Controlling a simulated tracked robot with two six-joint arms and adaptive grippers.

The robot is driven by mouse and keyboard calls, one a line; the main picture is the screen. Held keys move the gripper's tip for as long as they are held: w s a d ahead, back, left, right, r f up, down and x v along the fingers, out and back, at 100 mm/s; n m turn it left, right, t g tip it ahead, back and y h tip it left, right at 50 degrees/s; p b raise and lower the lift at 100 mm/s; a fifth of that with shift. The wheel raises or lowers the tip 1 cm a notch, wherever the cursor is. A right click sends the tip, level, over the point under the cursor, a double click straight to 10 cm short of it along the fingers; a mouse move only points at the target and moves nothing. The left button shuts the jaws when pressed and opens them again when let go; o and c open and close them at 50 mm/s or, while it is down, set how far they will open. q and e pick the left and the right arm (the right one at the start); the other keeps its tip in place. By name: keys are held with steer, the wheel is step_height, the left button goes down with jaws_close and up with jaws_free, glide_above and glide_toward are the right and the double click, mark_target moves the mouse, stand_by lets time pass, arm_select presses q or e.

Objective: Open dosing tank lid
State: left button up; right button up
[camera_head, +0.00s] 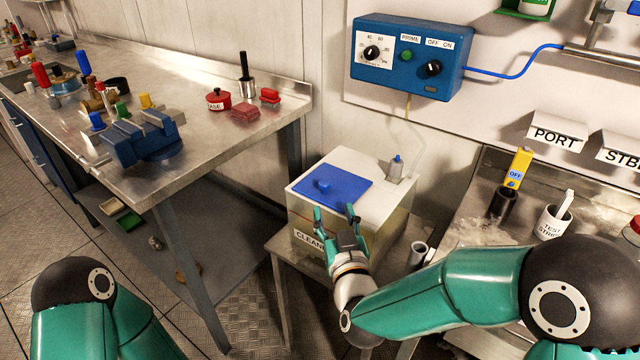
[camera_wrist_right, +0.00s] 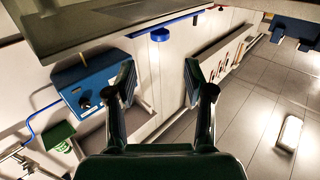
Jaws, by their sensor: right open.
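The dosing tank (camera_head: 300,215) is a pale box with a white top and a label starting "CLEAN" on its front. Its blue lid (camera_head: 345,190) lies flat and closed on the top, with a small blue knob (camera_head: 323,186). My right gripper (camera_head: 335,212) is open and empty at the tank's front, its fingers pointing toward the lid. In the right wrist view, which looks upside down, the open fingers (camera_wrist_right: 159,85) frame empty space and the knob (camera_wrist_right: 160,34) shows beyond them. My left gripper is out of view; only part of that arm shows.
A blue dosing box (camera_head: 408,58) hangs on the wall behind the tank. A metal workbench (camera_head: 200,85) with a blue vise (camera_head: 143,137) is at left. A bench with cups (camera_head: 553,222) is at right.

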mark_target(326, 187)
steer(key=w, duration=0.3)
steer(key=w+a+p, duration=0.1)
steer(key=w, duration=0.5)
steer(key=shift+w+a, duration=0.25)
steer(key=shift+w, duration=0.15)
jaws_close()
